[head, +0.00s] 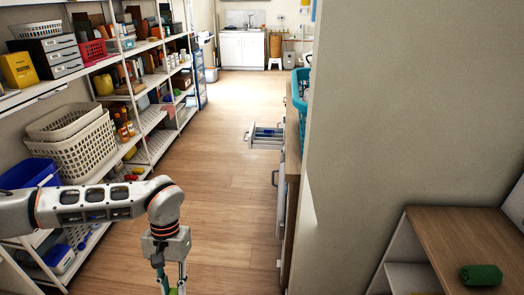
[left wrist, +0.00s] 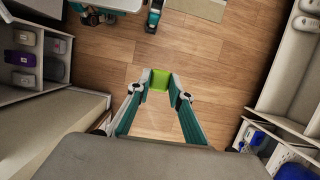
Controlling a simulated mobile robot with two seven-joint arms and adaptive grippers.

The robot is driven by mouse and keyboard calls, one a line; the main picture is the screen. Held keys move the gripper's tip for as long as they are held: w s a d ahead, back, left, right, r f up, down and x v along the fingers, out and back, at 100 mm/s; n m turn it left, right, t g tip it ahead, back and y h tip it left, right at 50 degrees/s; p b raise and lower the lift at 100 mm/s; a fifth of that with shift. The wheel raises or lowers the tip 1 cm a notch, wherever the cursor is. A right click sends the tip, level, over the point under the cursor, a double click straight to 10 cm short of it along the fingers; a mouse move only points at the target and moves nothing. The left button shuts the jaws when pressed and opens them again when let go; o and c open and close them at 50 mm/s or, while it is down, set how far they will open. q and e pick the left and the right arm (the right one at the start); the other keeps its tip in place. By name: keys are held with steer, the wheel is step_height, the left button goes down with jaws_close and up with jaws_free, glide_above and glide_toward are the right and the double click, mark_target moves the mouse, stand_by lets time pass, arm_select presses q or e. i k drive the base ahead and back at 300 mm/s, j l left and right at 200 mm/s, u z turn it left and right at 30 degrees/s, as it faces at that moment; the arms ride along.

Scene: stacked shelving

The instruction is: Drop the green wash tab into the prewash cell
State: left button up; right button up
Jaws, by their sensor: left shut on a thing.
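The green wash tab (left wrist: 160,80) is a small bright green block. In the left wrist view it sits between the fingertips of my left gripper (left wrist: 160,87), which is shut on it. In the head view my left gripper (head: 172,283) hangs over the floor at the bottom edge, with only a sliver of green showing. A pulled-out drawer (head: 265,135) with dividers and blue contents juts from the cabinet side further ahead. I cannot tell whether the prewash cell is in it. My right gripper is not in view.
White shelving (head: 150,118) with baskets and boxes runs along the left. A grey wall (head: 400,110) stands close on the right, beside a wooden-topped unit (head: 455,235) holding a dark green rolled cloth (head: 481,274). The wooden floor aisle (head: 215,165) between is clear.

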mark_target(263, 142)
steer(key=i+j+z, duration=0.95)
steer(key=j, duration=0.3)
steer(key=i+j+z, duration=0.3)
steer(key=j+z, duration=0.2)
steer(key=j, duration=0.35)
steer(key=i+j+z, duration=0.15)
steer(key=j+z, duration=0.35)
steer(key=j, duration=0.45)
steer(key=j+z, duration=0.5)
steer(key=j, duration=0.4)
steer(key=k+j+z, duration=0.25)
steer(key=j+z, duration=0.2)
steer(key=j, duration=0.45)
